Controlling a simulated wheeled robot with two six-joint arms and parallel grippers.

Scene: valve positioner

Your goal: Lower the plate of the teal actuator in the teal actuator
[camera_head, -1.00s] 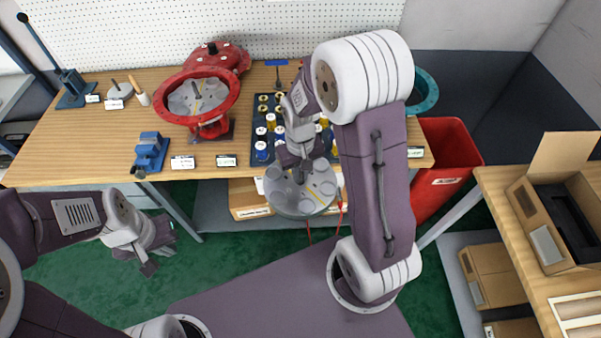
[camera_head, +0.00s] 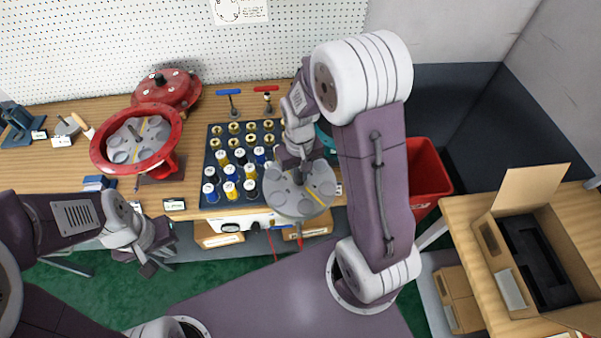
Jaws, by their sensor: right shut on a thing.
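My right gripper (camera_head: 300,176) is shut on a round grey plate (camera_head: 284,203) with round pads and a yellow stripe. It holds the plate roughly level, in front of the bench's front edge. The teal actuator (camera_head: 326,139) is mostly hidden behind my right arm; only a bit of its teal rim shows beside the wrist, beyond the plate. My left gripper (camera_head: 150,266) hangs empty at the lower left, in front of the bench and away from the actuator; whether its fingers are apart is unclear.
A red actuator (camera_head: 172,160) with its own grey plate stands on the wooden bench at left. A dark tray (camera_head: 213,158) of several coloured cylinders lies left of the held plate. A red bin (camera_head: 425,175) and an open cardboard box (camera_head: 497,250) are at right.

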